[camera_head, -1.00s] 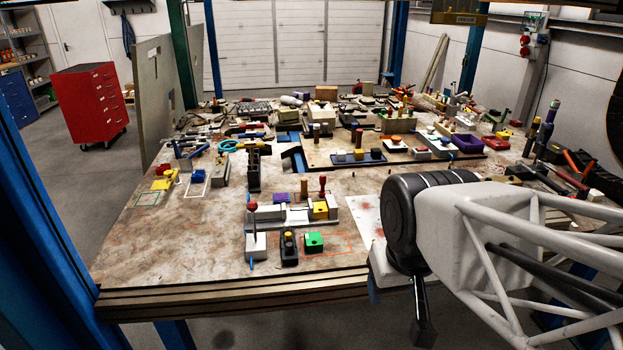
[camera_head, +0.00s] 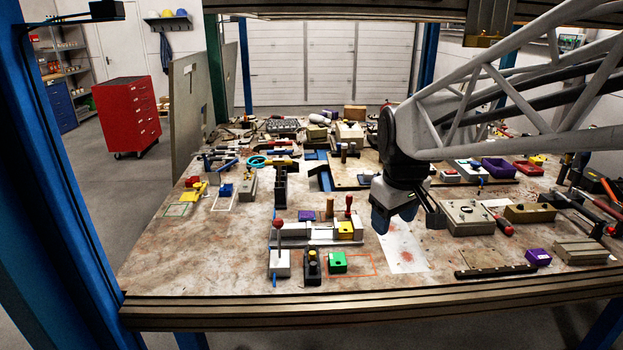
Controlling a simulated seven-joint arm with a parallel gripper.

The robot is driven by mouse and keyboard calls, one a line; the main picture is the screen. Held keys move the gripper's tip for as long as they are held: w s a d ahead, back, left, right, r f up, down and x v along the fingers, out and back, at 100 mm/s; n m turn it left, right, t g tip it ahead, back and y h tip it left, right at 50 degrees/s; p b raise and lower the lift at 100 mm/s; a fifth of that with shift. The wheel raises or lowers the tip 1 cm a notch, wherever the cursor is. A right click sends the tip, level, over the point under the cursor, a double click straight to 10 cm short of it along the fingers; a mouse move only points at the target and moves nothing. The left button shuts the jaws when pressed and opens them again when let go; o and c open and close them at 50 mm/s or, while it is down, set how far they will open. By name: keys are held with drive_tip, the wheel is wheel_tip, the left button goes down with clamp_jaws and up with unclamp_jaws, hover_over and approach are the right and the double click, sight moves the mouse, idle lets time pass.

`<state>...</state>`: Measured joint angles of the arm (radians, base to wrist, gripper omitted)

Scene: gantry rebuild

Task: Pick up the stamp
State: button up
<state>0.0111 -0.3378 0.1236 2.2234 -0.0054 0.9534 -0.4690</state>
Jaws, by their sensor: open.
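I cannot be sure which thing is the stamp. A likely one is the upright red-handled piece (camera_head: 349,204), standing at the back right of a grey fixture (camera_head: 308,231). A similar piece with a wooden handle (camera_head: 330,208) stands just left of it. A white sheet with red marks (camera_head: 404,256) lies on the table to the right of the fixture. My gripper (camera_head: 408,219) hangs above the back part of this sheet, to the right of the red-handled piece and apart from it. It is open, with nothing seen between its fingers.
A grey box (camera_head: 467,218) stands close right of my gripper. Bare table (camera_head: 190,255) lies at the left.

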drive_tip(key=w+n, duration=0.4)
drive_tip(key=w, duration=1)
drive_tip(key=n+g, duration=0.2)
drive_tip(key=n, duration=0.8)
hover_over(349, 204)
drive_tip(key=f, duration=1.2)
drive_tip(key=w+f, duration=0.1)
drive_tip(key=f, duration=0.5)
drive_tip(key=shift+d+f, duration=0.2)
drive_tip(key=shift+f, duration=0.2)
drive_tip(key=shift+w+f+n, duration=0.25)
drive_tip(key=shift+f+n, duration=0.05)
drive_tip(key=shift+f, duration=0.05)
drive_tip(key=shift+f, duration=1.3)
drive_tip(key=shift+f, duration=2.6)
